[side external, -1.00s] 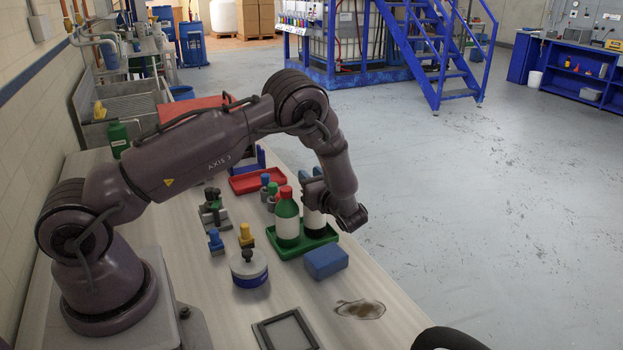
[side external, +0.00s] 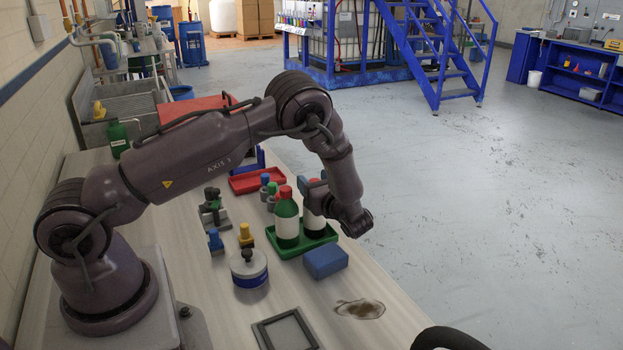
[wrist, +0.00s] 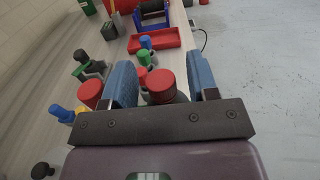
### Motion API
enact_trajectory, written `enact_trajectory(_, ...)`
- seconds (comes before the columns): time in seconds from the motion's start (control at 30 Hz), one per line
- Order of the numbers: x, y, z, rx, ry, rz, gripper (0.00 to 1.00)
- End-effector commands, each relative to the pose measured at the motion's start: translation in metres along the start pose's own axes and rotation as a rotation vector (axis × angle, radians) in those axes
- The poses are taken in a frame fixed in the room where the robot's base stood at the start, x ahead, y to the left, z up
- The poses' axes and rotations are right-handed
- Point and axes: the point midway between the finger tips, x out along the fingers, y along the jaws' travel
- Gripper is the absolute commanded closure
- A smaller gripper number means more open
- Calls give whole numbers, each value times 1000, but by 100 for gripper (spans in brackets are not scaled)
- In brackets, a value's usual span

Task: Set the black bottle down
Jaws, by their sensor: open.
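The black bottle (side external: 314,222) stands upright in the green tray (side external: 290,251), with a white label and a red cap. My gripper (side external: 314,185) is at its top, partly covering it in the side view. In the wrist view my gripper (wrist: 161,72) is open, with one blue finger pad on each side of a red cap (wrist: 160,84). A gap shows between the cap and the right pad; contact at the left pad is unclear. The bottle's lower body is mostly hidden in the wrist view.
A green bottle (side external: 287,222) with a red cap stands close left in the same tray. A blue block (side external: 325,262) lies in front of it. A red tray (side external: 258,180) is behind. A brown spill (side external: 360,309) marks the table near its right edge.

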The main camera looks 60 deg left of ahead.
Motion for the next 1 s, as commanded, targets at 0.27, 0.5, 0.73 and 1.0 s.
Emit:
enact_trajectory(0.27,-62,-1,0,0,0,-5,46)
enact_trajectory(0.5,-95,0,0,-1,-1,-2,46)
enact_trajectory(0.73,-98,9,27,-90,98,77,46)
enact_trajectory(1.0,-100,62,104,-449,481,347,46)
